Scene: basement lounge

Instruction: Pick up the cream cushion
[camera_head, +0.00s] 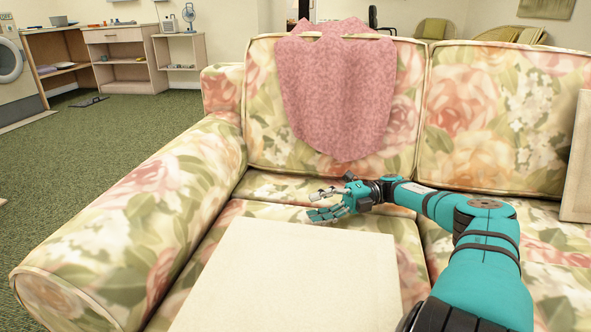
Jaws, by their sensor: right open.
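A flat, square cream cushion (290,275) lies on the left seat of a floral sofa, in the lower middle of the head view. A second cream cushion (578,165) stands upright at the right edge, partly cut off. My right gripper (318,202) is open and empty at the far edge of the flat cushion, with its fingers pointing left. Whether it touches the cushion, I cannot tell. My right arm comes in from the lower right and covers part of the sofa seat. My left gripper is not in view.
The floral sofa (165,215) has a thick armrest on the left and a high backrest. A pink throw (335,90) hangs over the backrest. Behind stand low wooden shelves (125,65) and a washing machine (12,65). Green carpet (90,145) is open at left.

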